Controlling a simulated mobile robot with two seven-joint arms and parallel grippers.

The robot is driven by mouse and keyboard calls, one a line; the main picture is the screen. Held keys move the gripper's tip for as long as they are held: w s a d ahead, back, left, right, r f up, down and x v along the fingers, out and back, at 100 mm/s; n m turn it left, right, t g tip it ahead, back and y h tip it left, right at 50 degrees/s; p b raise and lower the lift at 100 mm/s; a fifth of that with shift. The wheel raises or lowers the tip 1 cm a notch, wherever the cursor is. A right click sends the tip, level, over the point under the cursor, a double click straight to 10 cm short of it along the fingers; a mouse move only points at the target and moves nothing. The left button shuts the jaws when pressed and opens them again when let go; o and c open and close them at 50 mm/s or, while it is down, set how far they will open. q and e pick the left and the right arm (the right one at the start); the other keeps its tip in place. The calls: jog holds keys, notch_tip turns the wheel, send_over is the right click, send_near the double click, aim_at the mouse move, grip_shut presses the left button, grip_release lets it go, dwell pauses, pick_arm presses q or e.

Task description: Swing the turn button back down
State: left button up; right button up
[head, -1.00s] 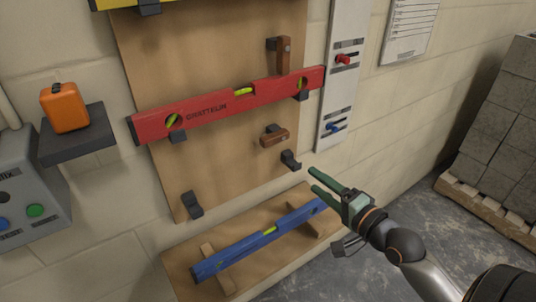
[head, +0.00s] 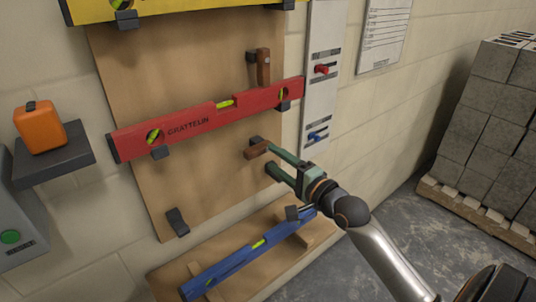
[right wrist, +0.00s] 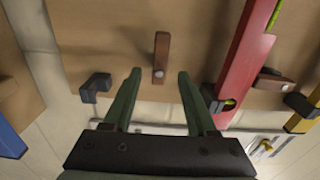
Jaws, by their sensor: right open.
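The brown wooden turn button (head: 257,149) below the red level lies roughly sideways on the board. It also shows in the right wrist view (right wrist: 161,55), with a pale screw at its near end. My right gripper (head: 270,158) is open and empty, its green fingertips close to the button. In the right wrist view, the button shows beyond and between the two fingertips (right wrist: 158,75), with a gap on each side; I cannot tell any contact. My left gripper is not in view.
The red level (head: 205,121) hangs just above, with another turn button (head: 263,67) upright over it. A dark hook (right wrist: 95,87) is beside one finger. The blue level (head: 235,262) lies on the lower ledge. A grey panel (head: 319,100) with red and blue knobs is at right.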

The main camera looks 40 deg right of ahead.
aim_at(263, 151)
jog(key=shift+w+a, duration=0.15)
jog(key=shift+w, duration=1.6)
grip_shut()
